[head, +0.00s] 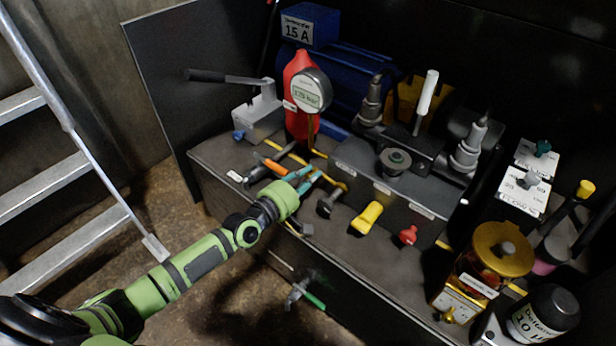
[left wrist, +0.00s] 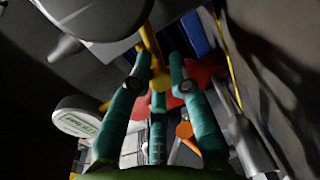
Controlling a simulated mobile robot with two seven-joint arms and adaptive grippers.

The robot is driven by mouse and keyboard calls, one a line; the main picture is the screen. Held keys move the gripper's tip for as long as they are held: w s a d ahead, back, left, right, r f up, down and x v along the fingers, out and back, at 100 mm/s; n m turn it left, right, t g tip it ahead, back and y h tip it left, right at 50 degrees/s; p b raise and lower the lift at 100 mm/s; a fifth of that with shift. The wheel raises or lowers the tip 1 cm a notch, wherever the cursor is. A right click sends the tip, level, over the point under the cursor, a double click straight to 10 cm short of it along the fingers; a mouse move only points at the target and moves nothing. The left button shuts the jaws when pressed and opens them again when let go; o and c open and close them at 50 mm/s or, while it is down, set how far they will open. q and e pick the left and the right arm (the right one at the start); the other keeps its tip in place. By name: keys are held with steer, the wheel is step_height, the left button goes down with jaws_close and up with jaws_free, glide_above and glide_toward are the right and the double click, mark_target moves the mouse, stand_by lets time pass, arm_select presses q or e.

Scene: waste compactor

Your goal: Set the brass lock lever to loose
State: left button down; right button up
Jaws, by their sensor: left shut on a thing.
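My left gripper (head: 312,178) reaches in from the left to the front of the dark machine bench. It also shows in the left wrist view (left wrist: 160,78), with its teal fingers closed around a yellow brass-coloured lever (left wrist: 151,48). In the head view a short yellow piece of this lever (head: 335,182) shows just right of the fingertips; the fingers hide the rest. I cannot read the lever's setting or any mark beside it. My right gripper is not in the head view.
A grey handle (head: 330,201) and a yellow handle (head: 367,217) stand close right of the gripper, with a small red knob (head: 408,235) beyond. A red body with a round gauge (head: 312,91) rises behind. A metal ladder (head: 60,180) stands at the left.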

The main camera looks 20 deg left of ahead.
arm_select(q)
steer(key=shift+d, duration=0.25)
steer(key=c, duration=1.1)
jaws_free()
steer(key=shift+c, duration=0.2)
steer(key=shift+a, duration=0.1)
steer(key=shift+s+a, duration=0.1)
steer(key=shift+s, duration=0.1)
steer(key=v, duration=1.1)
steer(key=shift+s, duration=0.25)
steer(key=shift+r, duration=0.1)
steer(key=shift+c, duration=0.4)
